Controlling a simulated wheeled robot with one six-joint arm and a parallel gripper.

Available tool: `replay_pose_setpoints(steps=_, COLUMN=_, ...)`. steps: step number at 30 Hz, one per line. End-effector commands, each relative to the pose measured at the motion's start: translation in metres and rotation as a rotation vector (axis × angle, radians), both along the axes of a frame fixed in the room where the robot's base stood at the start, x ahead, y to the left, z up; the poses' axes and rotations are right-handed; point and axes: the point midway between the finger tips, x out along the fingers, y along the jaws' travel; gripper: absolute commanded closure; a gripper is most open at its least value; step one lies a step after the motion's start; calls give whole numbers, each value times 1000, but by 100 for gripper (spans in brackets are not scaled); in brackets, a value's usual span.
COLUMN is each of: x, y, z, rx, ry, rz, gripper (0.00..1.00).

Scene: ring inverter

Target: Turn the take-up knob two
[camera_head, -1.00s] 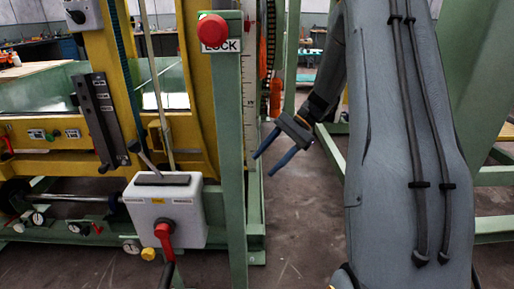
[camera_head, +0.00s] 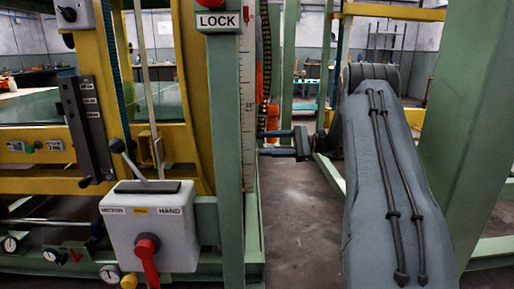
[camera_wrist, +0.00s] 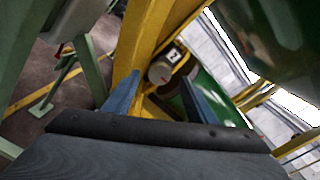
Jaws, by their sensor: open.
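In the wrist view, a short grey cylindrical knob (camera_wrist: 160,72) with a red mark sits on a yellow beam, beside a small plate (camera_wrist: 174,55) that seems to read 2. My gripper (camera_wrist: 161,78) is open, its two blue fingers apart on either side of the knob in the picture. The knob lies beyond the fingertips, and I cannot tell the exact gap. In the head view my gripper (camera_head: 263,143) points left toward the green post with the scale. The knob is not visible there.
A green post (camera_head: 226,150) with a LOCK sign (camera_head: 217,21) stands left of my arm. A grey control box (camera_head: 150,225) with a lever and red handle is at lower left. Another green post (camera_head: 470,120) stands close on the right. Bare floor (camera_head: 300,215) lies between.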

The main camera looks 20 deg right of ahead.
Motion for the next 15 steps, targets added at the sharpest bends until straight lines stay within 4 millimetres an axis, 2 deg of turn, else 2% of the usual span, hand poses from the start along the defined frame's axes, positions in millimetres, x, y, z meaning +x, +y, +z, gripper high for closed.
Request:
replay_pose_setpoints(steps=1, x=3, y=9, z=0, rx=0, ry=0, rz=2, gripper=49)
replay_pose_setpoints(steps=6, x=11, y=26, z=-1, rx=-1, ry=0, rz=1, gripper=49)
replay_pose_setpoints(steps=15, x=14, y=33, z=0, rx=-2, ry=2, rz=0, gripper=49)
